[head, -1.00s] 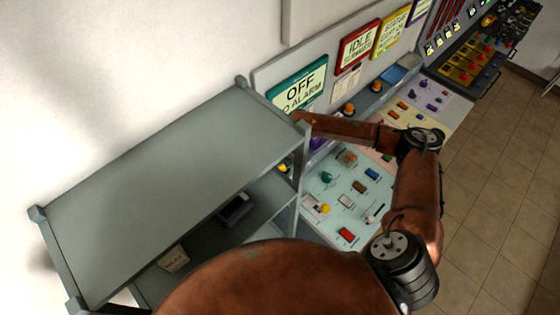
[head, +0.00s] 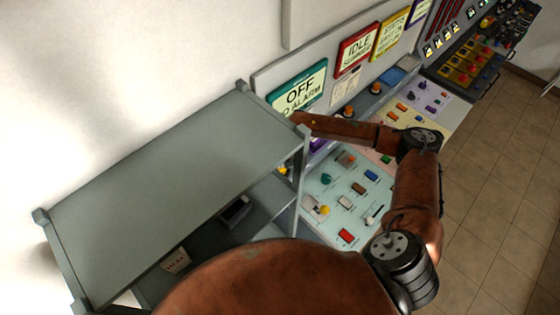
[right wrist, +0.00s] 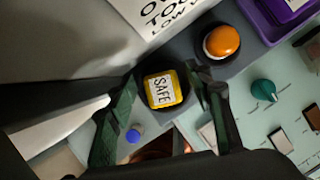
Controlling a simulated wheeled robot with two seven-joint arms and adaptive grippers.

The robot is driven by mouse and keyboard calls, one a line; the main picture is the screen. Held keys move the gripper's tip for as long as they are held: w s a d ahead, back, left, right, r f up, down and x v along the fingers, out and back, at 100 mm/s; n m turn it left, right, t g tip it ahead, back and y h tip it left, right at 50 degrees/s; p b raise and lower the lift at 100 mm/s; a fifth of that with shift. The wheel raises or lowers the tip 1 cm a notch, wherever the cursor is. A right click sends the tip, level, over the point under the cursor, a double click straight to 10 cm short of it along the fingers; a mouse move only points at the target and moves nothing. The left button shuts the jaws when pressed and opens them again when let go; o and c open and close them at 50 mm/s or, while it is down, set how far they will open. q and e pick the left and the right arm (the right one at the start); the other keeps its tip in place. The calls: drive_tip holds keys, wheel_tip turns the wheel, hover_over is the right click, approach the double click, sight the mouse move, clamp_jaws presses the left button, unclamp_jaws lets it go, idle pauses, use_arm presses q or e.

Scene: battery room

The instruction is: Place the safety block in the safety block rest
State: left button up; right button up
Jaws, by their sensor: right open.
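The yellow safety block (right wrist: 162,90), with a white "SAFE" label, shows in the right wrist view on a dark round seat on the grey panel. My right gripper (right wrist: 164,82) is open, its two dark green fingers on either side of the block. I cannot tell whether they touch it. In the head view my right arm reaches left behind the grey shelf, which hides the gripper. A purple tray-like holder (right wrist: 268,22) is at the top right of the wrist view; I cannot tell if it is the safety block rest. My left gripper is not in view.
An orange push button (right wrist: 222,42) sits right beside the block. A teal knob (right wrist: 264,90) and switches are on the pale panel. The grey shelf unit (head: 170,150) stands close on the left. Tiled floor lies clear at right.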

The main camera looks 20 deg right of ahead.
sight(282, 168)
drive_tip(key=b+v, duration=0.2)
drive_tip(key=v, duration=0.4)
drive_tip(key=shift+r, duration=0.15)
drive_tip(key=shift+s+r+b, duration=0.25)
drive_tip(key=shift+r+b, duration=0.1)
drive_tip(key=shift+r, duration=0.3)
